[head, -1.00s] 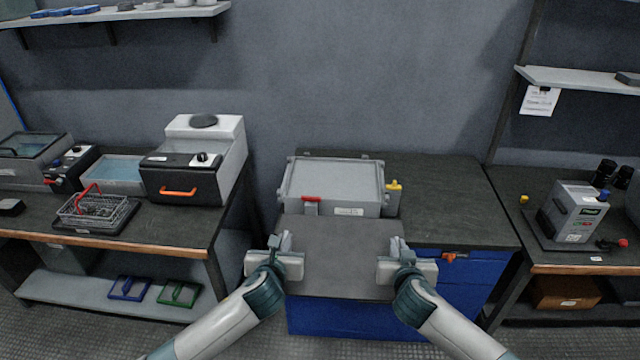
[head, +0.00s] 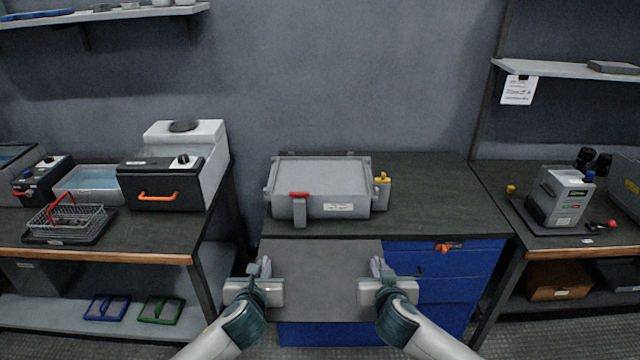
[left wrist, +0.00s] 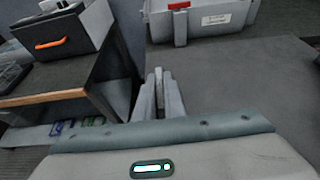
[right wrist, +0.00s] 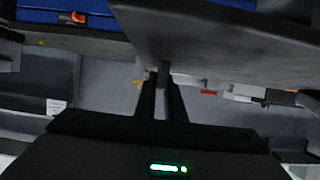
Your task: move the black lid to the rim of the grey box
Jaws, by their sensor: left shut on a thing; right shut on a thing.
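The black lid (head: 320,285) is a flat dark panel held out in front of the bench, below and nearer than the grey box. The grey box (head: 345,205) sits on the bench top, with a red latch (head: 299,195) and a white label on its front. A strip of bench shows between box and lid. My left gripper (head: 264,268) is shut on the lid's left edge, and my right gripper (head: 376,268) on its right edge. The lid also shows in the left wrist view (left wrist: 245,85) and, from a different angle, in the right wrist view (right wrist: 225,40).
The dark bench top (head: 430,195) is clear right of the box, apart from a yellow-topped item (head: 382,190) against the box's side. Blue drawers (head: 440,270) with an orange-red item at their top are below. Side benches (head: 100,240) carry equipment at left and right.

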